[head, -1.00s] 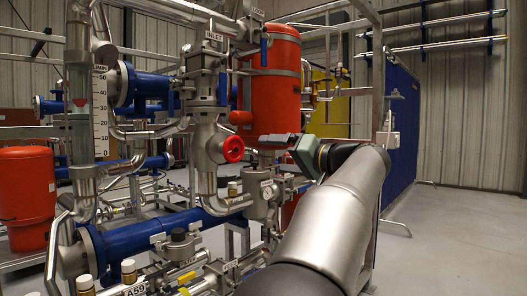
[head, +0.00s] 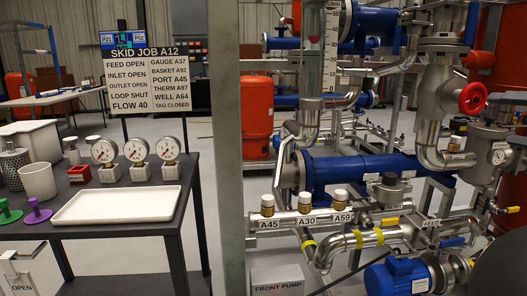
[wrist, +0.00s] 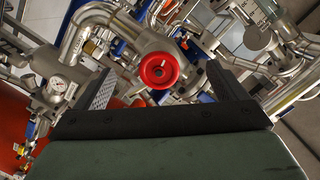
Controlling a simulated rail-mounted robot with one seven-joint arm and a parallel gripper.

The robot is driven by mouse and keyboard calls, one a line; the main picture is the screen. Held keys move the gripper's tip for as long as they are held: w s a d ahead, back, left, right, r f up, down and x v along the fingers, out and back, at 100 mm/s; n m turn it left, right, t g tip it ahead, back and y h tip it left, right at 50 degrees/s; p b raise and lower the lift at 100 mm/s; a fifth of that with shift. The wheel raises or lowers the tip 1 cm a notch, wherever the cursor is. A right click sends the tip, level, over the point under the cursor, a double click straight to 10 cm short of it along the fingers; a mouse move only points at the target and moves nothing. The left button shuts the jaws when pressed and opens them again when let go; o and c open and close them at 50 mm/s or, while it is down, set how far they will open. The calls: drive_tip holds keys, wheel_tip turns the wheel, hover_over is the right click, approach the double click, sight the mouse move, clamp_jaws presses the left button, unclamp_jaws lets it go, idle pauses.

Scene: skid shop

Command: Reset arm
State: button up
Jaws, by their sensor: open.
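My gripper (wrist: 160,95) shows in the wrist view with its two dark fingers spread apart and nothing between them. Beyond the fingers is a red handwheel (wrist: 158,70) on a steel valve, apart from the gripper as far as I can tell. The same red handwheel (head: 472,97) stands at the right of the head view. My gripper is not in the head view now; only a dark piece, probably of my arm, shows at its lower right edge.
A black table (head: 130,232) at the left holds a white tray (head: 118,205), several gauges (head: 137,150) and cups. A job sign (head: 158,85) stands behind it. A grey post (head: 226,130) divides table from pipe skid. A blue pump (head: 398,277) sits low at right.

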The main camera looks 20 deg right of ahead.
drive_tip(key=w+a+g+y+p, duration=0.3)
drive_tip(key=w+a+p, duration=0.4)
drive_tip(key=w+a, duration=0.25)
drive_tip(key=w+a+f+n+g+y+p, duration=0.1)
drive_tip(key=a+f+n+g+p, duration=0.15)
drive_tip(key=a+p, duration=0.45)
drive_tip(key=w+a+f+n+g+y+p, duration=0.1)
drive_tip(key=a+f+g+y+p, duration=0.2)
drive_tip(key=a, duration=0.9)
drive_tip(key=s+a+f+n+g+h+p, duration=0.1)
drive_tip(key=s+a+n+g+h+p, duration=0.1)
drive_tip(key=s+a+p, duration=0.5)
drive_tip(key=s+a+f+n+g+h+p, duration=0.2)
drive_tip(key=s+a+n+g+h+p, duration=0.1)
drive_tip(key=s+a+n+g+p, duration=0.2)
drive_tip(key=s+a+g+p, duration=0.1)
drive_tip(key=s+a+p, duration=0.1)
drive_tip(key=s+a, duration=0.1)
drive_tip(key=shift+s+a+f+h, duration=0.15)
drive_tip(key=shift+a+f+h, duration=0.15)
drive_tip(key=shift+a, duration=0.25)
